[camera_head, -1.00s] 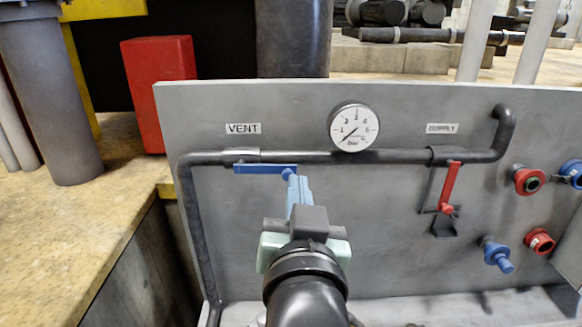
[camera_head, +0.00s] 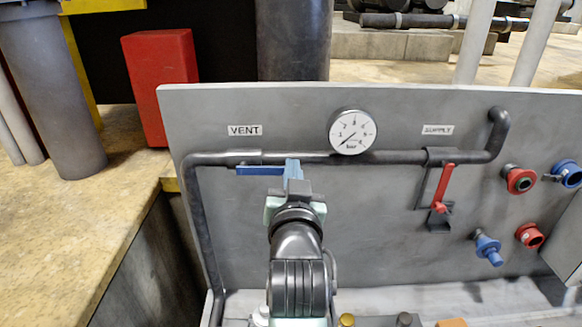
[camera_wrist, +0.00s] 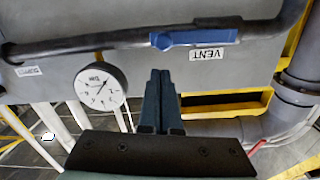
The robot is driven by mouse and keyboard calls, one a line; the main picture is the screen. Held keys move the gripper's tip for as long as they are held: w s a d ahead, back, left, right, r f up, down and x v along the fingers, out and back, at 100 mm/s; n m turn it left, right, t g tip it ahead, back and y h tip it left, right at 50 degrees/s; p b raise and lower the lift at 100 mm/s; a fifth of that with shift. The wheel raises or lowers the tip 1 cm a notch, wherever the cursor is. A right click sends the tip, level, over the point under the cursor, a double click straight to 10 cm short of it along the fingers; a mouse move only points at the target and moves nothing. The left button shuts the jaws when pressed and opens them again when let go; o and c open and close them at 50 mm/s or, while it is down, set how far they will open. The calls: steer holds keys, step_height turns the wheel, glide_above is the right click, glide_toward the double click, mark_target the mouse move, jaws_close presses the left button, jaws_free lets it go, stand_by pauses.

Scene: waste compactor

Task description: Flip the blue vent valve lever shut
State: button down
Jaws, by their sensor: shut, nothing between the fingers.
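The blue vent valve lever (camera_head: 258,171) lies level along the dark pipe, below the VENT label (camera_head: 245,130). In the wrist view, which is upside down, the lever (camera_wrist: 205,37) also runs along the pipe. My gripper (camera_head: 293,166) is shut and empty.
A pressure gauge (camera_head: 353,131) sits on the pipe, right of my gripper. A red block (camera_head: 160,88) stands behind the panel's left side. The panel below the vent pipe is mostly clear.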

steer(key=shift+w+a+f, duration=0.15)
steer(key=shift+f, duration=0.65)
steer(key=shift+f, duration=0.1)
steer(key=shift+f+m, duration=0.2)
steer(key=shift+m, duration=0.2)
